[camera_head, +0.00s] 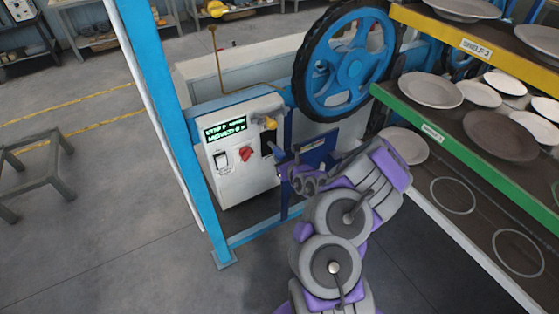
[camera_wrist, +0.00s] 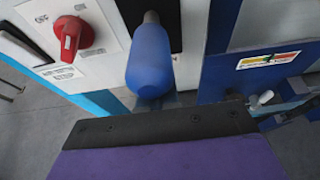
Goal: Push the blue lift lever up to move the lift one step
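The blue lift lever (camera_wrist: 150,60) hangs out of a dark slot in the panel, in the upper middle of the wrist view. Its rounded blue handle points down toward me. The dark front edge and purple body of my gripper (camera_wrist: 160,125) lie just below the lever's tip; I cannot tell whether they touch. In the head view my gripper (camera_head: 284,165) is close to the right side of the white control box (camera_head: 240,185), just below its dark slot. The lever is hard to make out there. Whether the fingers are open or shut is not clear.
A red rotary switch (camera_wrist: 72,38) sits left of the lever; it also shows in the head view (camera_head: 246,153). A lit green display (camera_head: 225,128) is above it. A blue wheel (camera_head: 350,62) and shelves with plates (camera_head: 432,90) stand to the right.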

